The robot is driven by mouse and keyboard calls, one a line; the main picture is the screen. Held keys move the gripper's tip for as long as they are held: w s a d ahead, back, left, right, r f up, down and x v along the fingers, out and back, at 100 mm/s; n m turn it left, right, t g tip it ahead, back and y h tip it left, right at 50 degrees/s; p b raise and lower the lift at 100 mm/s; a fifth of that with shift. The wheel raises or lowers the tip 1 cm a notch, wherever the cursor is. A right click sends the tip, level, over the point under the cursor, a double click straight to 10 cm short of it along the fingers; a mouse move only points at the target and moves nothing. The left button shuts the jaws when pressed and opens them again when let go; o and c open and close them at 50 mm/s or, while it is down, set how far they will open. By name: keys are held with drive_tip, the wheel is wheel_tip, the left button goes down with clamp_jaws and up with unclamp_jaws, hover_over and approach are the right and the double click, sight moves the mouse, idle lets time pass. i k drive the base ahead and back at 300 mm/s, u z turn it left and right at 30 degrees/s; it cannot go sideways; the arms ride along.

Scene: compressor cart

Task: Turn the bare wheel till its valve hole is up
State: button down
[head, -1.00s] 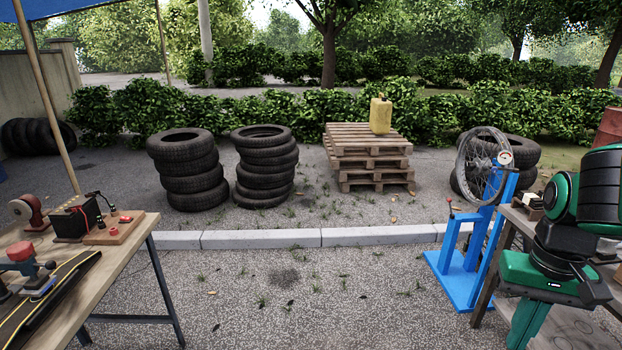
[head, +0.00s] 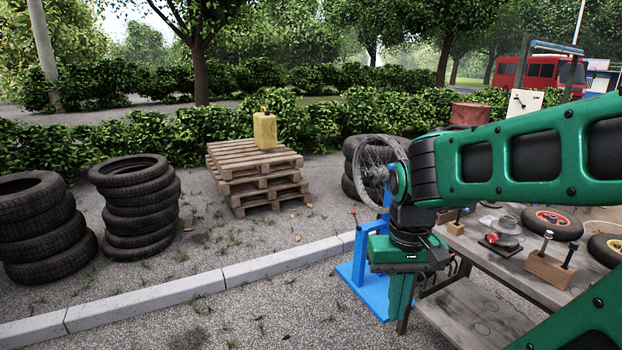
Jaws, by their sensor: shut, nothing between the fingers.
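The bare spoked wheel (head: 368,165) stands upright on a blue stand (head: 356,282), right of the picture's middle. My arm hides its right part, and its valve hole is too small to make out. My gripper (head: 399,308) points down in front of the stand and hides much of it. Its green fingers are shut and empty. The gripper appears below the wheel in the picture, with no visible contact with the rim.
A workbench (head: 478,262) with small wheels, a wooden block and tools stands to the right. Tyre stacks (head: 135,210) and a pallet stack (head: 255,172) with a yellow can (head: 264,130) are beyond the kerb (head: 250,272). Open gravel lies in front at left.

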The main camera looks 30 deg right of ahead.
sight(376, 174)
drive_tip(key=z, duration=1.2)
drive_tip(key=i, duration=1)
drive_tip(key=k, duration=0.6)
drive_tip(key=u, duration=0.45)
drive_tip(key=i, duration=1.75)
drive_tip(key=z, duration=0.1)
